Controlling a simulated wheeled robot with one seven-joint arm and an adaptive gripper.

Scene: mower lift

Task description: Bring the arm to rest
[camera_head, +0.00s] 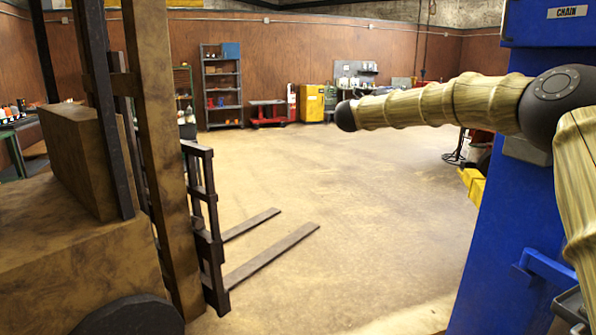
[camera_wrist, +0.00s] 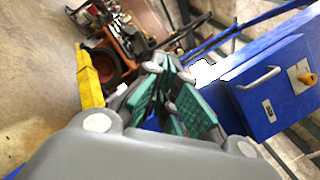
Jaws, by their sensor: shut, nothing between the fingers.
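My arm reaches in from the right of the head view, with pale ribbed links and dark round joints. Its far visible end is a dark rounded joint over the open floor; my gripper does not show in that view. In the wrist view my gripper (camera_wrist: 168,80) shows its grey body and linked fingers with green pads. The fingers are shut and I see nothing held between them. The fingertips point toward an orange and black wheeled machine (camera_wrist: 108,52), which looks like a mower. A blue box (camera_wrist: 262,112) with a silver handle and a yellow knob is right of the fingers.
A brown forklift (camera_head: 85,245) stands at left, its forks (camera_head: 270,255) low over the floor. A tall blue cabinet (camera_head: 505,240) marked CHAIN is at right, close by my arm. Shelving (camera_head: 222,88) and a yellow cabinet (camera_head: 311,103) line the back wall. The middle floor is clear.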

